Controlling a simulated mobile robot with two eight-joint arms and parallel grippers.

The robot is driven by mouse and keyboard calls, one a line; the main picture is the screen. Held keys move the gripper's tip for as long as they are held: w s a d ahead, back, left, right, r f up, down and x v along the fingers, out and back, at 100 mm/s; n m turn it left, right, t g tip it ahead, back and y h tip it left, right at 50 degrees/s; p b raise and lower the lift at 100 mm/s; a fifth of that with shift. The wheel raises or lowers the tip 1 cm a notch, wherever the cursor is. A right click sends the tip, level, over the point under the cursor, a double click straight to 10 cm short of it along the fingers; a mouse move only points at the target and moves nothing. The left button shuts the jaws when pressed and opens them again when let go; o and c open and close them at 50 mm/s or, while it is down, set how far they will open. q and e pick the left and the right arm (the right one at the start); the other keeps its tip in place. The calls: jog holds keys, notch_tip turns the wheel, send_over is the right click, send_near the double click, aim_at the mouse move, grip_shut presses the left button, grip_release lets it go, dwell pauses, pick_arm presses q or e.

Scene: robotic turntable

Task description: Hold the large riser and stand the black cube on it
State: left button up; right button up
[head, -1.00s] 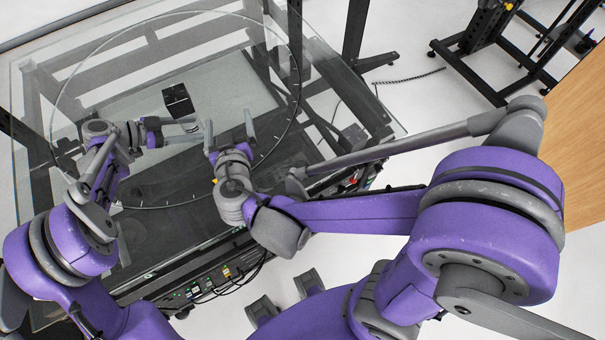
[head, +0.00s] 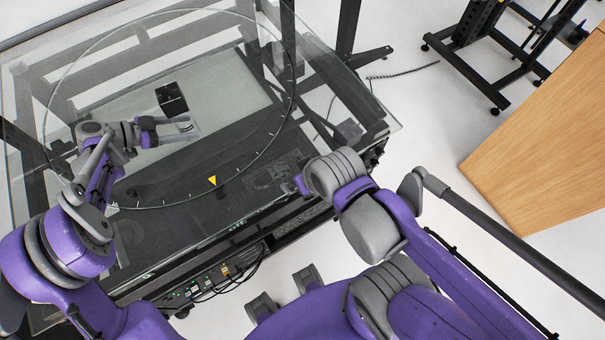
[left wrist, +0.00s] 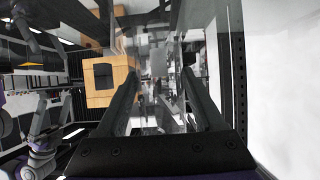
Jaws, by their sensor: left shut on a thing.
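The black cube (head: 171,98) shows in the head view over the turntable, just beyond my left gripper. The large riser (head: 187,128) is clear and hard to make out; its faint edges show at the left fingertips. My left gripper (head: 153,131) is shut on the riser, and the clear material also shows between its fingers (left wrist: 158,85) in the left wrist view. The cube appears at the riser's far side; I cannot tell whether it rests on it. My right gripper (head: 299,186) is right of the turntable, apart from the cube, with its jaws mostly hidden.
The glass turntable (head: 255,165) has a ring of tick marks and a yellow triangle marker (head: 212,181). Its near right part is clear. A wooden surface (head: 545,130) stands at the right, and a black stand (head: 480,50) is at the back right.

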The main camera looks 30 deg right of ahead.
pick_arm(q)
jog(key=o, duration=1)
jog(key=v, duration=1.2)
jog(key=s+r+n+t+y, duration=0.25)
jog(key=s+n+y, duration=0.5)
jog(key=s, duration=0.65)
jog(key=s+a+f+n+t+y, duration=0.1)
jog(key=s+a+f+n+y, duration=0.1)
jog(key=s+n, duration=0.3)
jog(key=s+a+f+n+t+y, duration=0.2)
jog(key=s+a+n, duration=0.2)
jog(key=s, duration=0.8)
jog(key=shift+s+n+y, duration=0.3)
jog(key=shift+n+y, duration=0.05)
jog(key=shift+n, duration=0.4)
